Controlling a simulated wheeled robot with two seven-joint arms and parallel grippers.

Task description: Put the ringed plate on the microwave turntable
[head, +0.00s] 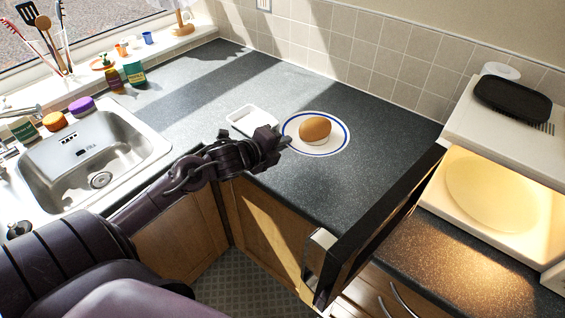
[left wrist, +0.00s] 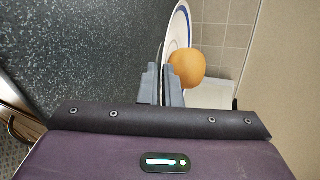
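The ringed plate (head: 338,140) is white with a blue ring near its rim. It is at the counter's inner corner, and a brown, egg-shaped item (head: 315,129) lies on it. My left gripper (head: 282,142) is at the plate's near left rim. In the left wrist view, its fingers (left wrist: 162,88) are close together with the rim of the plate (left wrist: 173,38) between them. I cannot tell whether the plate is lifted off the counter. The microwave turntable (head: 492,190) is a pale disc in the lit microwave at the right. My right gripper is not in view.
The microwave's dark door (head: 375,222) stands open, jutting between the plate and the turntable. A white dish (head: 251,119) is beside my left gripper. A black tray (head: 513,99) lies on top of the microwave. The sink (head: 95,150) is at the left.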

